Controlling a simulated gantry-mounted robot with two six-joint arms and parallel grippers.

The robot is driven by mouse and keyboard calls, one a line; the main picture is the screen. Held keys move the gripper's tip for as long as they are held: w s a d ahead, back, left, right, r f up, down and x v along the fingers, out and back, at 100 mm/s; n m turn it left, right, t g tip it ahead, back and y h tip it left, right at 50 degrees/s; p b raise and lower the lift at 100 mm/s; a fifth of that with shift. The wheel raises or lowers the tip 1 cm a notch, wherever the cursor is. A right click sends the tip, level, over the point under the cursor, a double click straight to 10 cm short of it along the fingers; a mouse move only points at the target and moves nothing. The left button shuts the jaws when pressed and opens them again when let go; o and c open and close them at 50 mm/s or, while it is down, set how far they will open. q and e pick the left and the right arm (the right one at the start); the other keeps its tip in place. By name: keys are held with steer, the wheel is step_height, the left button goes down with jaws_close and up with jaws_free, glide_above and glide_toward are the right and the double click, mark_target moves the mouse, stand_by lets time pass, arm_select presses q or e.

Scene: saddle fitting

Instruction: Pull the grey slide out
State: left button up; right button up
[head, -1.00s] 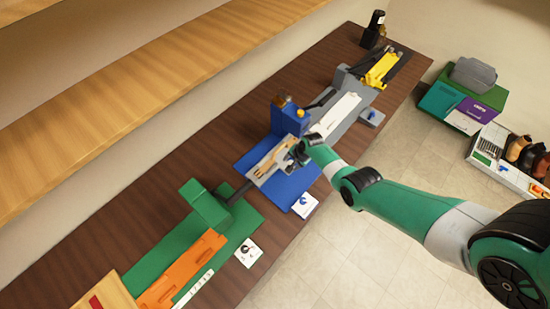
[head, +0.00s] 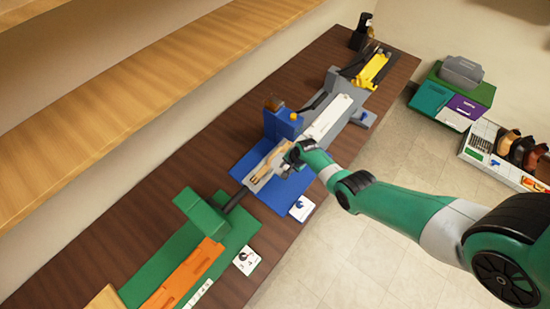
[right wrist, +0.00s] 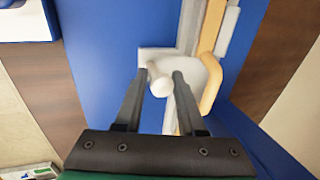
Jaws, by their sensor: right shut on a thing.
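The grey slide (head: 258,178) lies on the blue station (head: 290,184) in the middle of the bench, with a tan wooden piece (head: 268,163) along it. My right gripper (head: 294,152) is at the slide's near right end. In the right wrist view, a pale rounded knob (right wrist: 160,82) stands between the two dark fingers (right wrist: 155,98), which are shut on it. A pale plate (right wrist: 205,72) sits beside the knob, and the tan piece (right wrist: 213,55) curves past it. My left gripper is not in view.
A blue upright block (head: 281,124) stands just behind the slide. A green station (head: 203,213) with an orange part (head: 190,272) is at the lower left. A grey station with a white bar (head: 328,117) is at the upper right. A card (head: 302,208) lies in front.

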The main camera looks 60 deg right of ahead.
steer(key=shift+s+a+r, duration=0.1)
steer(key=shift+s+r, duration=0.05)
steer(key=shift+s, duration=0.4)
